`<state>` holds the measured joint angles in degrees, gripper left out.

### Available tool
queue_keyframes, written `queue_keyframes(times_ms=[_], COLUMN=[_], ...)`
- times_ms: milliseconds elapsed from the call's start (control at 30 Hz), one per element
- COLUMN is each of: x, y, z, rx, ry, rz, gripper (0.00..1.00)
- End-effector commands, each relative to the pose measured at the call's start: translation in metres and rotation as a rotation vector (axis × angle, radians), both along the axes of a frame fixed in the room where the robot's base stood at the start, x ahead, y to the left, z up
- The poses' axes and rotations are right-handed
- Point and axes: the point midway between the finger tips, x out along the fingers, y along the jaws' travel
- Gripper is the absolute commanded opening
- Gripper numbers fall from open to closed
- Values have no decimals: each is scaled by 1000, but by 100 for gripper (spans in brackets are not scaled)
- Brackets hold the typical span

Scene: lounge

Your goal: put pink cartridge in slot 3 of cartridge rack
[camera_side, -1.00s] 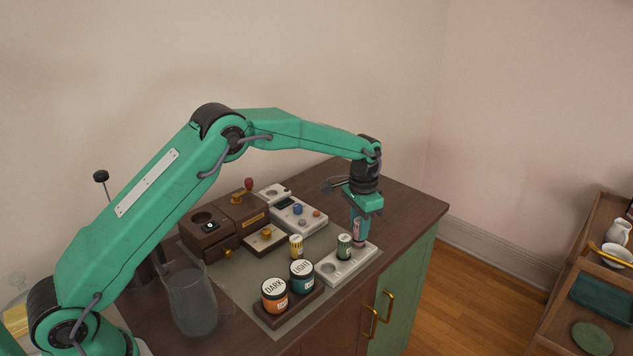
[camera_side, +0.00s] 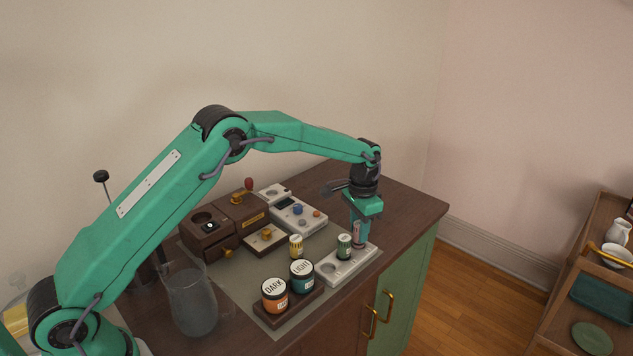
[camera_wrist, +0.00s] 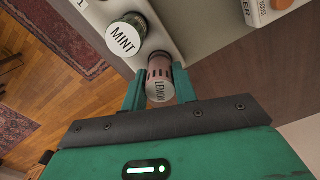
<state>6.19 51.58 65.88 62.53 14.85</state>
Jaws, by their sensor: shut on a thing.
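The pink cartridge (camera_side: 358,234) is upright between the fingers of my gripper (camera_side: 359,240), which is shut on it. It is at the far right end of the pale cartridge rack (camera_side: 345,272), with its base at or just over the end slot; I cannot tell how deep it sits. In the wrist view the pink cartridge (camera_wrist: 159,72) shows a lettered label between my gripper's fingers (camera_wrist: 160,88). A green cartridge (camera_side: 344,246) labelled MINT stands in the rack next to it, also in the wrist view (camera_wrist: 126,34).
A yellow cartridge (camera_side: 296,246) stands behind the rack. Jars marked DARK (camera_side: 274,297) and LIGHT (camera_side: 302,277) stand in front-left on a dark tray. A control panel (camera_side: 300,214) and brown machine (camera_side: 207,235) are behind. The cabinet's right edge is close to the rack.

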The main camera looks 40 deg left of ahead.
Motion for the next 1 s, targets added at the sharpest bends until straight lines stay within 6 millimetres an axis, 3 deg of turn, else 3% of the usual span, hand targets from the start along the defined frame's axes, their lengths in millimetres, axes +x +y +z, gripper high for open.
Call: queue_keyframes(times_ms=[533, 567, 700, 1000], x=[0, 0, 0, 0], y=[0, 0, 0, 0], z=[-10, -10, -10, -10], rx=[0, 0, 0, 0], ry=[1, 0, 0, 0], rz=[0, 0, 0, 0], gripper=[6, 30, 54, 54])
